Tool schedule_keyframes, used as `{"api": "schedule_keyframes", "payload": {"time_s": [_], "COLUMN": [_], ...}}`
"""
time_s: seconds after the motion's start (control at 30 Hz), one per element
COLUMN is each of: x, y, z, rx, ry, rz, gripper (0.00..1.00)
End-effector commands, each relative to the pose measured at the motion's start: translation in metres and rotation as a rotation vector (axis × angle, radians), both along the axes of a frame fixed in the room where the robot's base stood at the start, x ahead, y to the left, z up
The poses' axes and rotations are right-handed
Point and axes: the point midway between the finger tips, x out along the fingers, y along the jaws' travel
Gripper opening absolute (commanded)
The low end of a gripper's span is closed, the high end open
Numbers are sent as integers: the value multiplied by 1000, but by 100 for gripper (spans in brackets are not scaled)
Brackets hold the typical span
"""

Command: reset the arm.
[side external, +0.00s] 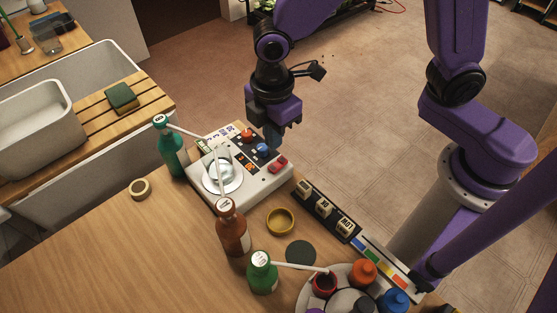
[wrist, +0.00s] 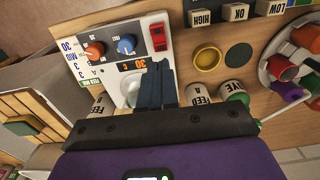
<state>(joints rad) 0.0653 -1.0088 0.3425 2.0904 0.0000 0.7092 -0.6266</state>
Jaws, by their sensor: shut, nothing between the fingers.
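My gripper (side external: 273,137) is shut and empty, pointing down over the back edge of a white hotplate-like device (side external: 262,184), near its blue knob (side external: 263,149). In the wrist view the dark fingers of my gripper (wrist: 157,82) lie together with nothing between them. They cover part of the device, beside its orange display. The device also has an orange-red knob (side external: 246,135) and a red switch (side external: 278,164). A clear glass vessel stands on its round plate. I cannot tell whether my fingertips touch the device.
Green bottle (side external: 171,150), brown bottle (side external: 232,232) and another green bottle (side external: 262,275) stand around the device.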

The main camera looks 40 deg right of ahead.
Motion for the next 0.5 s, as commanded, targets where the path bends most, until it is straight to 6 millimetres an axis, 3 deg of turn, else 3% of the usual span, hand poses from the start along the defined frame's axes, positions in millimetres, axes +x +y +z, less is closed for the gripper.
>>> {"api": "schedule_keyframes", "payload": {"time_s": [0.33,0.5], "x": [-2,-17], "y": [-2,-27], "z": [2,18], "rx": [1,7], "ry": [-1,-4], "rz": [-5,-63], "gripper": [0,0]}}
